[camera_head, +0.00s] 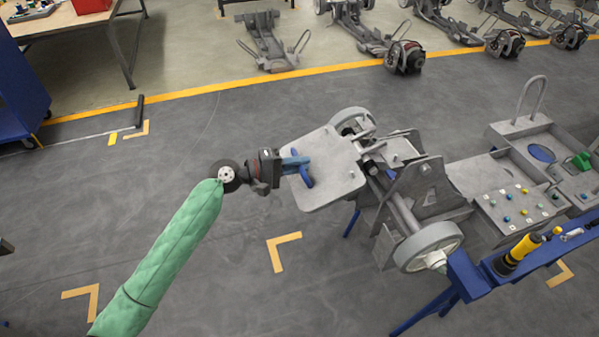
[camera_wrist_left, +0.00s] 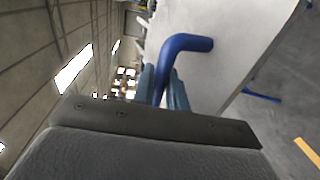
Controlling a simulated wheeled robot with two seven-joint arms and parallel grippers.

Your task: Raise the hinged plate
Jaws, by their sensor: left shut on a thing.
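The hinged plate (camera_head: 328,170) is a light grey panel with rounded corners at the left end of the grey chassis (camera_head: 410,190). A blue handle (camera_head: 306,172) is fixed to its face. My left gripper (camera_head: 298,164) comes in from the left and is shut on the handle. In the left wrist view, the blue fingers (camera_wrist_left: 164,85) close on the blue bent handle (camera_wrist_left: 190,43), with the pale plate (camera_wrist_left: 235,55) behind it. The exact tilt of the plate is hard to tell. My right gripper is not in view.
The chassis rests on a blue stand (camera_head: 465,285) with a wheel (camera_head: 428,246) at the front. A yellow-and-black tool (camera_head: 517,255) lies at the stand's right. Other chassis (camera_head: 270,42) stand beyond the yellow floor line. The floor around my left arm is clear.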

